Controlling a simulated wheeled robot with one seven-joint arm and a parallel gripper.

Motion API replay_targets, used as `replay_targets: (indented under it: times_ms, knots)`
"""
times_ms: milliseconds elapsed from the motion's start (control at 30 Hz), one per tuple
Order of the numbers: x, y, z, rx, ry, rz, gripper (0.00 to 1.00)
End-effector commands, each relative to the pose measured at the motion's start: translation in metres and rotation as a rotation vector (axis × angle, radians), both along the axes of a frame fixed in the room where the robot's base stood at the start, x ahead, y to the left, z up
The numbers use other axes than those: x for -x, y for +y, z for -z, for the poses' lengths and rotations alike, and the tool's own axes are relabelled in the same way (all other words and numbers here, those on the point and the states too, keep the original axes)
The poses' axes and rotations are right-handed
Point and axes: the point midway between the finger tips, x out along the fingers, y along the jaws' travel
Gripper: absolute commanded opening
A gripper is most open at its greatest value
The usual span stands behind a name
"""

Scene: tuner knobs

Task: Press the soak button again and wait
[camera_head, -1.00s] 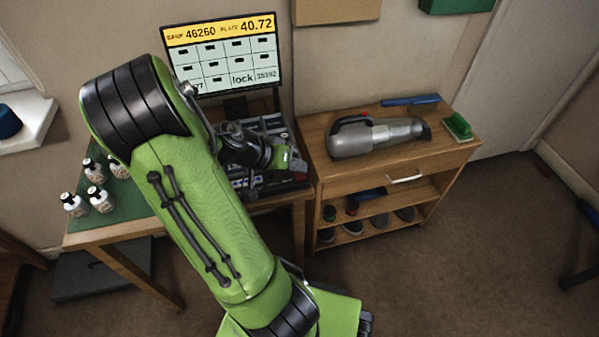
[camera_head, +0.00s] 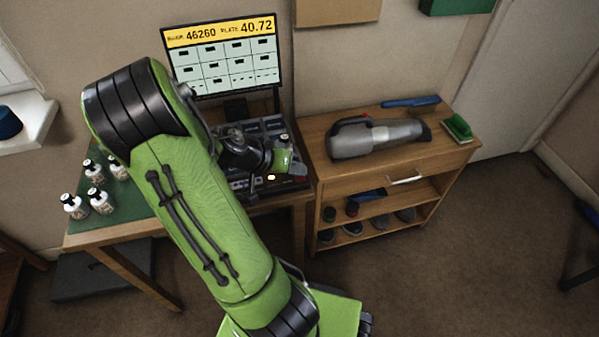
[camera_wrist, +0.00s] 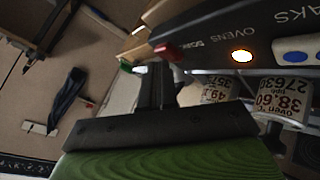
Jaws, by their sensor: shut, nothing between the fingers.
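The dark device (camera_head: 285,185) on the desk has a front panel that shows large in the wrist view (camera_wrist: 225,25). The panel carries a red button (camera_wrist: 167,52), a glowing yellow-white light or button (camera_wrist: 242,57) and blue buttons (camera_wrist: 290,57). A small label near the red button is blurred, so I cannot tell surely which one is soak. The glow also shows in the head view (camera_head: 271,178). My gripper (camera_wrist: 158,72) is shut and empty, its dark fingertips just below the red button in the picture; contact cannot be told.
A monitor (camera_head: 222,55) behind the device reads 46260 and PLATE 40.72. Small displays (camera_wrist: 280,97) sit under the panel. White bottles (camera_head: 100,200) stand on the green mat (camera_head: 130,205) at left. A shelf unit (camera_head: 400,165) with a handheld vacuum (camera_head: 375,138) stands at right.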

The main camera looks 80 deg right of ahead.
Motion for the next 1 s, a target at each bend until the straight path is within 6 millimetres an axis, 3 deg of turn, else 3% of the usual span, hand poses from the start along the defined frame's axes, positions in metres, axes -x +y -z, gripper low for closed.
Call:
replay_targets:
  times_ms: [367,700,1000]
  knots:
    - [0.0,0.001,0.001,-0.004,0.0,0.0,0.0]
    - [0.0,0.001,-0.018,-0.002,-0.001,0.0,0.0]
    - [0.0,0.0,-0.018,-0.001,0.0,0.0,0.0]
